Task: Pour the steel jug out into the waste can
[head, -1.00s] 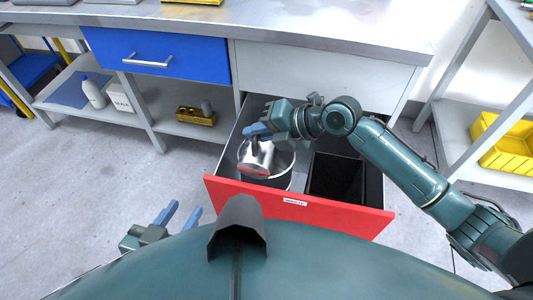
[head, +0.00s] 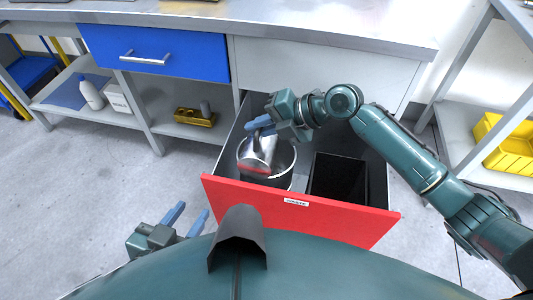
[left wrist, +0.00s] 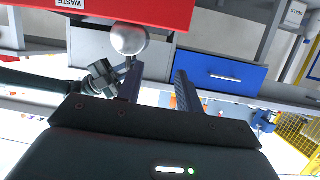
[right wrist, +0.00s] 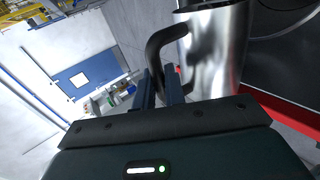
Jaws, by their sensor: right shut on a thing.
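The steel jug (head: 259,153) hangs tilted over the round waste can (head: 283,181) in the open red drawer. My right gripper (head: 262,125) is shut on the jug's black handle, which shows in the right wrist view with the jug (right wrist: 217,55). In the left wrist view the jug (left wrist: 128,40) shows as a round shiny end below the drawer front. The jug hides much of the can's opening; I cannot see any liquid. My left gripper (head: 190,217) is open and empty, low in front of the drawer at the left.
The red drawer front (head: 330,213) stands out from under the steel bench (head: 330,25). A black square bin (head: 340,178) is beside the can in the drawer. A shelf with a white bottle (head: 91,94) and a yellow block (head: 195,117) is at the left. The floor at left is clear.

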